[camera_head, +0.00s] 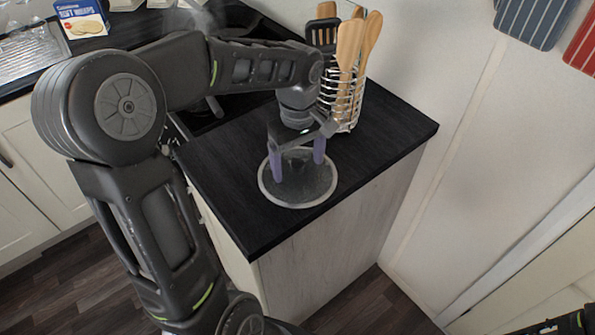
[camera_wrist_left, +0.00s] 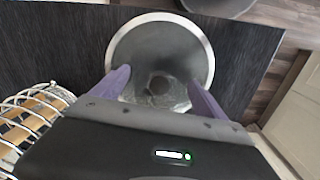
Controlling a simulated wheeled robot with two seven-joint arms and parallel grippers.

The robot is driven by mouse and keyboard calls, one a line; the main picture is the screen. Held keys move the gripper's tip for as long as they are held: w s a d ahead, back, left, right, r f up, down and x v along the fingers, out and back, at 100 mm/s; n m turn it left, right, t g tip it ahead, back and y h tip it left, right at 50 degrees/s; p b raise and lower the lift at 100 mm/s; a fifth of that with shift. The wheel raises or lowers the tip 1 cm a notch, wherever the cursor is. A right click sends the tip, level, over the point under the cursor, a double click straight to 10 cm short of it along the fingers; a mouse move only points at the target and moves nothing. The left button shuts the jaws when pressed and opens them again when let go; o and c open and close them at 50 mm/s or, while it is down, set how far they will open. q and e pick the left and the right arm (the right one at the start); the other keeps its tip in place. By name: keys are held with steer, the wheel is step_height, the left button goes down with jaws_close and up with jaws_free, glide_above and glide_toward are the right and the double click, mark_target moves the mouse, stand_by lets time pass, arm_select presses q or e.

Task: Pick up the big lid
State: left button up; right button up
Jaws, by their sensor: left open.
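The big lid (camera_head: 309,192) is a round, glassy grey disc with a pale metal rim. It lies flat on the black countertop near its front edge, and it also shows in the left wrist view (camera_wrist_left: 160,45). My left gripper (camera_head: 297,172) is open, with its two purple fingers pointing down over the lid. In the left wrist view the fingers (camera_wrist_left: 159,88) stand apart, one on each side of the lid's middle. A dark round spot, perhaps the knob, shows between them. I cannot tell whether the fingers touch the lid.
A wire utensil rack (camera_head: 347,100) with wooden spoons and a spatula stands just behind the gripper, and shows in the left wrist view (camera_wrist_left: 30,115). The countertop (camera_head: 395,130) is clear to the right. A blue box (camera_head: 82,18) stands at the far left.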

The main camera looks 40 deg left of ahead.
arm_select(q)
steer(key=shift+f, duration=0.3)
stand_by(0.4)
